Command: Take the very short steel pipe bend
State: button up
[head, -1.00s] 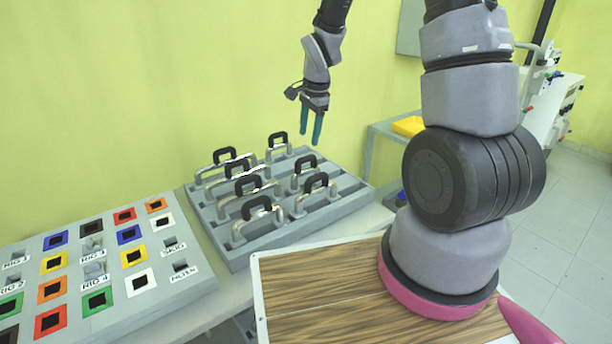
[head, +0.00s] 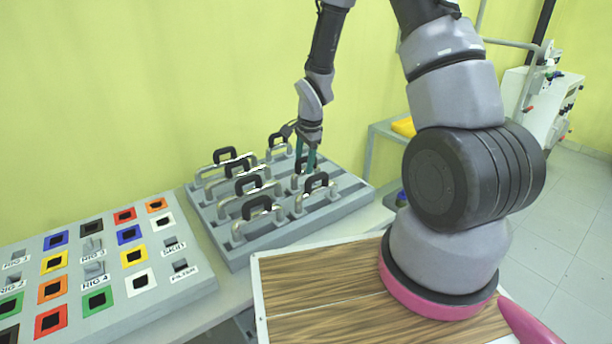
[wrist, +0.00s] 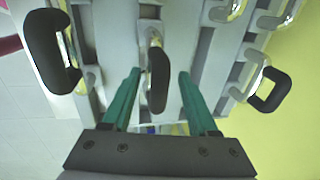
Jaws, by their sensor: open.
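The very short steel pipe bend (wrist: 154,42) with its black handle (wrist: 158,82) sits in the grey rack, in the middle of the right column. In the head view this bend (head: 296,182) is partly hidden by my fingers. My gripper (head: 306,170) is open and lowered over it. In the wrist view the two green fingers of my gripper (wrist: 159,76) stand on either side of the black handle, with a visible gap on each side. Whether the fingertips reach below the handle top I cannot tell.
The grey rack (head: 340,209) holds several other handled pipes, with a near neighbour (head: 317,186) in front and another (head: 279,147) behind. A board with coloured square sockets (head: 190,292) lies left. A wood-patterned top (head: 320,290) lies in front. The yellow wall rises behind.

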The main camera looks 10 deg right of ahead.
grip_shut()
dwell(1.4)
